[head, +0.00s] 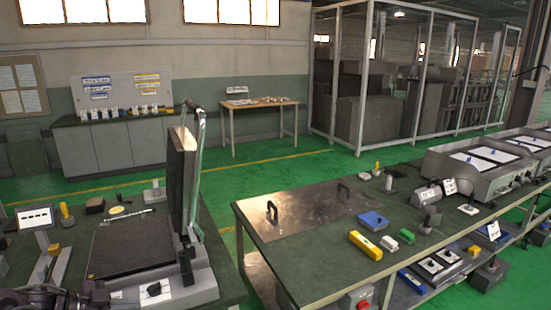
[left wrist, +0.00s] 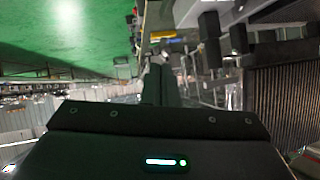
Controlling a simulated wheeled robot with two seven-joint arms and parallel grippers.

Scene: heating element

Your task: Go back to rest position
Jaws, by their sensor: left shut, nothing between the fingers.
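My left gripper (head: 95,294) shows at the bottom left of the head view, low by the front of the bench and left of the heating device's base. In the left wrist view its fingers (left wrist: 160,82) are together with nothing between them. The heating device has a dark ridged lower plate (head: 128,245) and a lid (head: 182,180) standing upright. The ridged plate also shows at the right of the left wrist view (left wrist: 283,100), apart from the fingers. My right gripper is in neither view.
A display stand (head: 36,218) and a yellow-handled tool (head: 67,214) stand left of the plate. A second table (head: 290,235) with a yellow block (head: 372,245) and a blue box (head: 373,221) is at the right. Green floor (head: 240,185) lies open behind.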

